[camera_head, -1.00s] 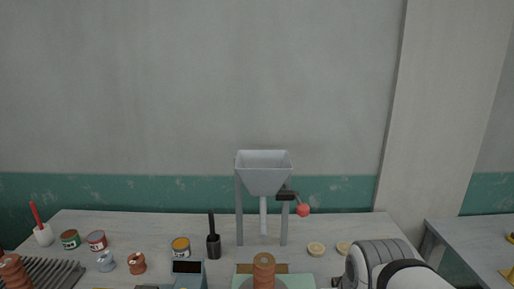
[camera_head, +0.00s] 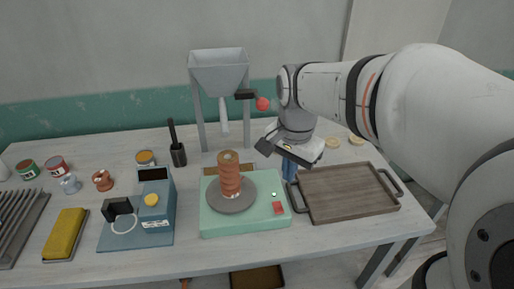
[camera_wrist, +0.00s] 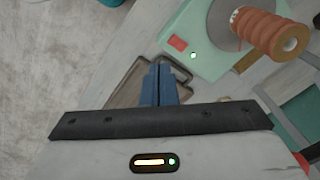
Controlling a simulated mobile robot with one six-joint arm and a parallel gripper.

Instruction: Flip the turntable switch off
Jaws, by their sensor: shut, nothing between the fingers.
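The turntable (camera_head: 245,215) is a pale green box on the table with a grey round plate (camera_head: 231,194) on top. A ribbed terracotta clay piece (camera_head: 229,172) stands upright on the plate. A red switch (camera_head: 278,208) sits at the box's front right corner, beside a small light dot (camera_head: 274,194). The switch also shows in the wrist view (camera_wrist: 178,44); which way it is set I cannot tell. My gripper (camera_head: 289,178) has blue fingers, shut and empty, above the table just right of the turntable's back right corner. The fingers show in the wrist view (camera_wrist: 160,84), apart from the switch.
A wooden tray with handles (camera_head: 345,190) lies right of the turntable. A blue device (camera_head: 140,212) with a yellow knob stands left. A hopper on legs (camera_head: 219,75) with a red-ended lever (camera_head: 262,104) rises behind. A yellow sponge (camera_head: 66,233) lies far left.

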